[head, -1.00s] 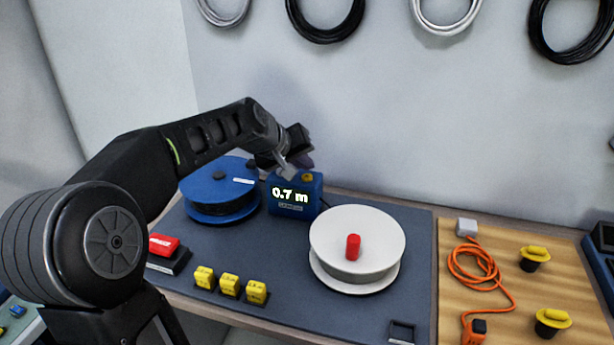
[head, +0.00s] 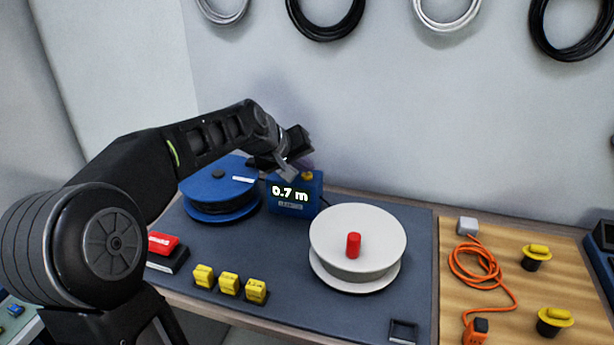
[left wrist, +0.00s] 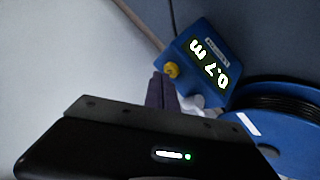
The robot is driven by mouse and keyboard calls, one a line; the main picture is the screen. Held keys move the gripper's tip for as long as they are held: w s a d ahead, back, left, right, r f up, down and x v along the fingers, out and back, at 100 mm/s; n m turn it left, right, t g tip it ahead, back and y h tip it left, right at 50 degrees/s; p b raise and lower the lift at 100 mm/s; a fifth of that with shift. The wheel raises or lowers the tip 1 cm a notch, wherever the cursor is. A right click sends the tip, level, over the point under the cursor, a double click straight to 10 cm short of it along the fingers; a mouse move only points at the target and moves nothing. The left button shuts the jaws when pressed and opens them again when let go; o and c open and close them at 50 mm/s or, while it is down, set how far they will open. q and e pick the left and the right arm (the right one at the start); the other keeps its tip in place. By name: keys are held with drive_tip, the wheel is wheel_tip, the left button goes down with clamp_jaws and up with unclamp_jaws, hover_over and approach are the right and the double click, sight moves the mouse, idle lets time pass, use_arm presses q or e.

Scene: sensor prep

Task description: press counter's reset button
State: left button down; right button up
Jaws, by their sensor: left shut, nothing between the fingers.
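The counter is a blue box (head: 284,208) whose display reads 0.7 m. It stands at the back of the dark mat, between the blue reel and the white reel. Its yellow reset button (head: 307,175) is on top; it also shows in the left wrist view (left wrist: 172,69). My left gripper (head: 290,175) is shut and empty, just above the counter's top, to the left of the button in the head view. In the left wrist view, the dark fingers (left wrist: 162,90) end close to the button; I cannot tell whether they touch it. My right gripper is not in view.
A blue reel (head: 222,186) of black cable stands left of the counter, a white reel (head: 375,232) with a red knob to its right. Yellow blocks (head: 229,284) and a red switch (head: 163,244) are in front. An orange cable (head: 484,275) lies on the wooden board.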

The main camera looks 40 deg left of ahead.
sight(305, 177)
use_arm(q)
drive_tip(key=shift+f+b, duration=0.45)
drive_tip(key=shift+f, duration=0.05)
idle(0.6)
drive_tip(key=shift+r, duration=0.1)
drive_tip(key=shift+r+p, duration=0.75)
drive_tip(key=shift+r, duration=0.1)
drive_tip(key=shift+r+p, duration=1.95)
drive_tip(key=shift+r, duration=0.55)
